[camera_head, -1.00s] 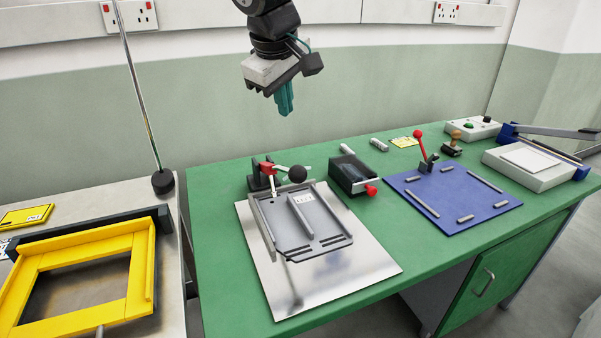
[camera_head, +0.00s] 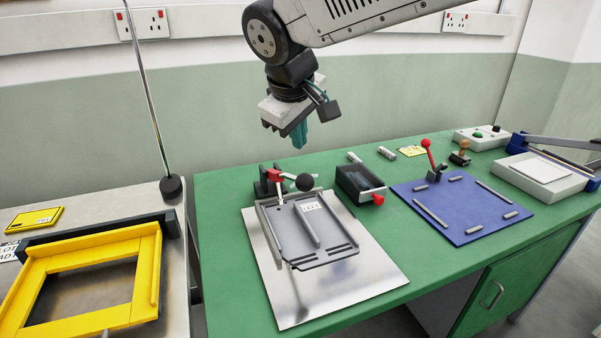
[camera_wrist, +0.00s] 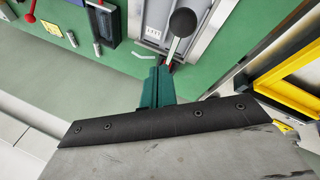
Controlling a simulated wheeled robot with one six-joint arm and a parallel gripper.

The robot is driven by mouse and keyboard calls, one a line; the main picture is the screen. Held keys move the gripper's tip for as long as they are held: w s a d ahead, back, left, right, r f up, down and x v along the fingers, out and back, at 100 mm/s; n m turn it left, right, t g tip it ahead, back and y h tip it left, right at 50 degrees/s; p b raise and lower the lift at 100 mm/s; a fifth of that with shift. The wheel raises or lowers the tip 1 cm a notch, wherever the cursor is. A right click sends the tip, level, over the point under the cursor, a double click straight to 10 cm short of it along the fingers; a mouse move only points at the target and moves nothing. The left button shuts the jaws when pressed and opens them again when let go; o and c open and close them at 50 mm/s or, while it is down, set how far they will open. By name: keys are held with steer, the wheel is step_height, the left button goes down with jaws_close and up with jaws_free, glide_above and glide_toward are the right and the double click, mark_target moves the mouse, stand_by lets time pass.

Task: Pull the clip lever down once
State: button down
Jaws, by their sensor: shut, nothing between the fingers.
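The clip lever (camera_head: 289,176) has a pale arm with a black ball knob (camera_head: 305,182). It sits on a red and dark clamp at the back edge of a grey tray (camera_head: 330,255), its arm roughly level. My gripper (camera_head: 300,145) is shut and empty, teal fingers pointing down, above and apart from the lever. In the wrist view the shut fingers (camera_wrist: 160,72) appear just below the lever's pale arm, with the black knob (camera_wrist: 183,22) beyond them. The fingertips overlap the clamp there, so part of it is hidden.
The tray lies on a shiny metal plate (camera_head: 285,300) on the green bench (camera_head: 222,220). A thin upright rod (camera_head: 150,100) stands left.

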steer(key=shift+s+d+f, duration=0.1)
steer(key=shift+s+f, duration=0.2)
steer(key=shift+f, duration=0.4)
steer(key=shift+s+d+f, duration=0.1)
steer(key=shift+s+f, duration=0.2)
steer(key=shift+f, duration=0.4)
stand_by(1.0)
steer(key=shift+f, duration=0.4)
